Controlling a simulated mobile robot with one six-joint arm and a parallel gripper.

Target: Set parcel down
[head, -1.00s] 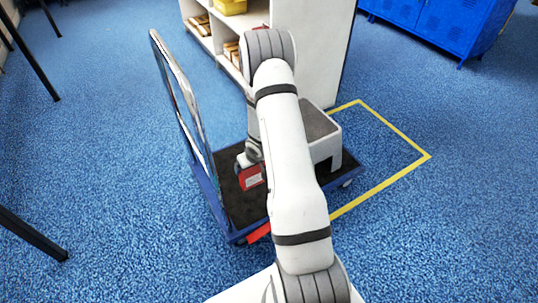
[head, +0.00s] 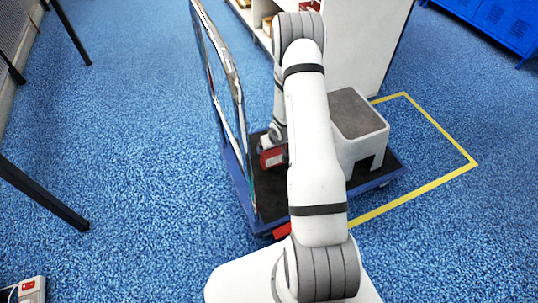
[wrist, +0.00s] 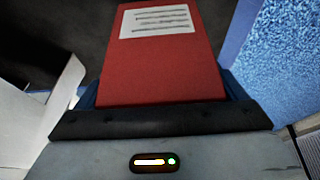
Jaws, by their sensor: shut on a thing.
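The parcel is a red box with a white printed label. In the wrist view the parcel (wrist: 160,72) stands out from between the jaws of my gripper (wrist: 160,98). In the head view the parcel (head: 271,158) shows over the dark deck of a blue platform trolley (head: 262,206), left of my arm. My gripper (head: 277,140) is shut on it and partly hidden by my forearm. Dark deck surface shows beyond the parcel in the wrist view. I cannot tell whether the parcel touches the deck.
A grey-topped white step stool (head: 357,112) stands on the trolley, right of my arm. The trolley's metal handle (head: 222,85) rises at its left. A white shelf unit (head: 365,45) stands behind. Yellow floor tape (head: 440,183) lies to the right. Blue floor is open at left.

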